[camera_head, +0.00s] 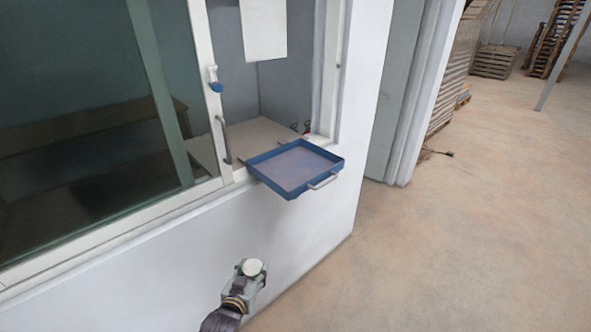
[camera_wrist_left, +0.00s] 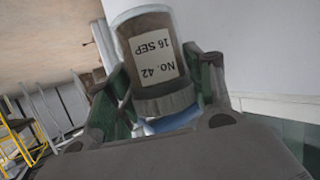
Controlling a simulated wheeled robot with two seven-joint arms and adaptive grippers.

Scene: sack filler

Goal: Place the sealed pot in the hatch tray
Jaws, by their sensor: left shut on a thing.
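The sealed pot shows in the head view as a pale round lid (camera_head: 252,267) at my left gripper (camera_head: 246,277). In the left wrist view the pot (camera_wrist_left: 136,27) is a clear jar with brown contents, a ribbed cap and a white label reading "NO. 42 16 SEP", upside down in that picture. My left gripper's green fingers are shut on either side of it. The hatch tray (camera_head: 334,156) is blue, shallow and empty, with a metal handle, and sticks out from the hatch opening. The pot is in front of the tray and apart from it. My right gripper is not in view.
The white wall (camera_head: 180,268) runs below the hatch. A glazed panel (camera_head: 80,110) with a frame stands left of the tray, and a white sheet (camera_head: 263,28) hangs above the opening. Open floor (camera_head: 470,230) lies to the right. Yellow framing (camera_wrist_left: 18,138) shows in the wrist view.

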